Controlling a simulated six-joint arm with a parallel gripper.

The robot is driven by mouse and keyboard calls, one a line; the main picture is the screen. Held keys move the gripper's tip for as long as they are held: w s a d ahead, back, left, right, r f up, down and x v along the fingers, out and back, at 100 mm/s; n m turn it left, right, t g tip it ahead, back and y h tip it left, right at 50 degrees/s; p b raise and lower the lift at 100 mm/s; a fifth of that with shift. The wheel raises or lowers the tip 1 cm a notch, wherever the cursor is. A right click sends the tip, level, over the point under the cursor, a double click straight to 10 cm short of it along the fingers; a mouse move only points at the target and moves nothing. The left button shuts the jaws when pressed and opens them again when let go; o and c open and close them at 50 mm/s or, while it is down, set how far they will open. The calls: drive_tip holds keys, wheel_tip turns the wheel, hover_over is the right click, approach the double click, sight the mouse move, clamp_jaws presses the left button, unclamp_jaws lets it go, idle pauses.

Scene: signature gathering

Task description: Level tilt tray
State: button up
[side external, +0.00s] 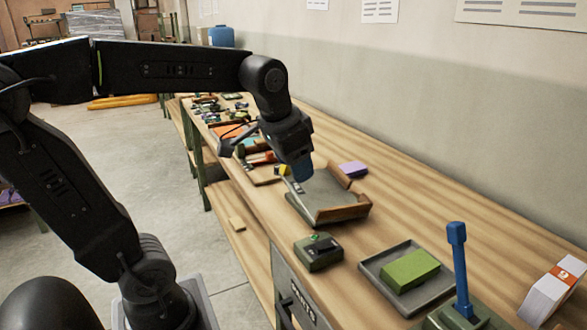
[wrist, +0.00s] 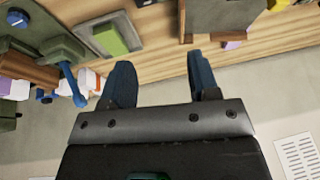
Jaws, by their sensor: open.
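The tilt tray (side external: 318,197) is a grey tray with brown wooden walls on the wooden workbench. I cannot tell clearly how far it is tilted. In the wrist view, part of what looks like this tray (wrist: 222,17) shows at the top, cut off by the frame edge. My gripper (side external: 303,180) has blue fingers pointing down, above the tray's far-left part in the side view, hiding some of it. In the wrist view my gripper (wrist: 161,82) is open, with nothing between its fingers. Whether it touches the tray is unclear.
A green box (side external: 318,251) with a button stands in front of the tray. A shallow tray (side external: 370,268) holding a green block (side external: 409,270) and an upright blue lever (side external: 459,268) stand nearer. A purple block (side external: 353,168) lies behind. The wall runs along the bench's right.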

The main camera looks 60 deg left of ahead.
drive_tip(key=w+a+f+g, duration=0.15)
drive_tip(key=w+a, duration=0.45)
drive_tip(key=a, duration=0.6)
drive_tip(key=w+a+f+g, duration=0.1)
drive_tip(key=w+a+g, duration=0.35)
drive_tip(key=a, duration=0.75)
drive_tip(key=f, duration=0.4)
drive_tip(key=a+f+t, duration=0.1)
drive_tip(key=f, duration=0.3)
drive_tip(key=w+a+f+t+y, duration=0.1)
drive_tip(key=f, duration=0.3)
drive_tip(key=shift+a+f, duration=0.2)
drive_tip(key=shift+f, duration=0.2)
drive_tip(key=shift+w, duration=0.1)
clamp_jaws()
